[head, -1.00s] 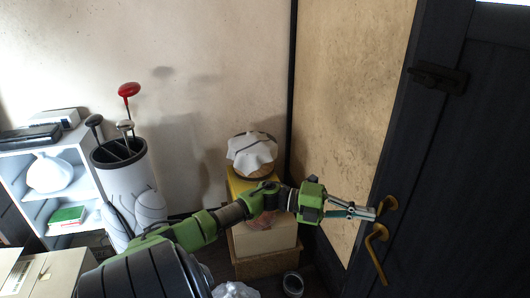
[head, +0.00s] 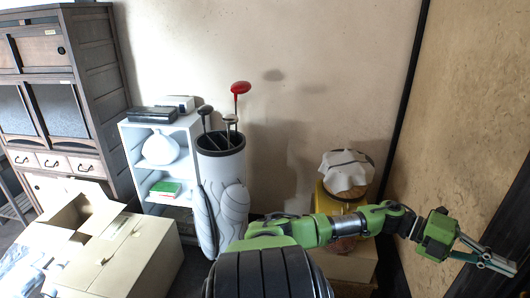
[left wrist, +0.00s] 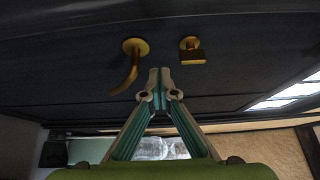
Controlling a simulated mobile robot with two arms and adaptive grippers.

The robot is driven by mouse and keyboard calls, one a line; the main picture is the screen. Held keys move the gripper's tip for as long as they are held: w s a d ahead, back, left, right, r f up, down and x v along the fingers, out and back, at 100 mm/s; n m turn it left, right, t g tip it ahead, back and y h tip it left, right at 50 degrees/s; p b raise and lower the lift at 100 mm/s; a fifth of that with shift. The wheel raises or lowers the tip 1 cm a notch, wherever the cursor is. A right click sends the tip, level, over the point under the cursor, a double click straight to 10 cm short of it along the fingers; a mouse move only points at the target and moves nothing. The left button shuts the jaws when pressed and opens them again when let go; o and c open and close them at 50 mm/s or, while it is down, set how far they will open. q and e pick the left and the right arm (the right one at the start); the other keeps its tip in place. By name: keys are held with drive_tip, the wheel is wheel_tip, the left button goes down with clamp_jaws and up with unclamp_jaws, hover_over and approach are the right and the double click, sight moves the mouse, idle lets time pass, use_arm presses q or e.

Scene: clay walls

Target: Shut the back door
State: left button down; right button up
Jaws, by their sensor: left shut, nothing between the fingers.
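The dark door (left wrist: 75,75) fills the upper part of the left wrist view. It carries a curved brass lever handle (left wrist: 128,68) and a small square brass fitting (left wrist: 192,52) beside it. My left gripper (head: 512,268) is at the lower right of the head view, its fingers pointing right. In the left wrist view its fingertips (left wrist: 160,78) are together, with nothing between them, between and just below the two brass parts. I cannot tell whether they touch the door. The handle is outside the head view, and I cannot tell how far the door is open. My right gripper is not in view.
A clay wall panel (head: 465,100) stands behind my left forearm. A cloth-covered yellow container (head: 325,200) is in the corner. A golf bag (head: 222,200), white shelf (head: 135,145), dark wooden cabinet (head: 105,80) and open cardboard box (head: 130,262) crowd the left.

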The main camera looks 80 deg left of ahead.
use_arm(q)
drive_tip(key=v, duration=1.2)
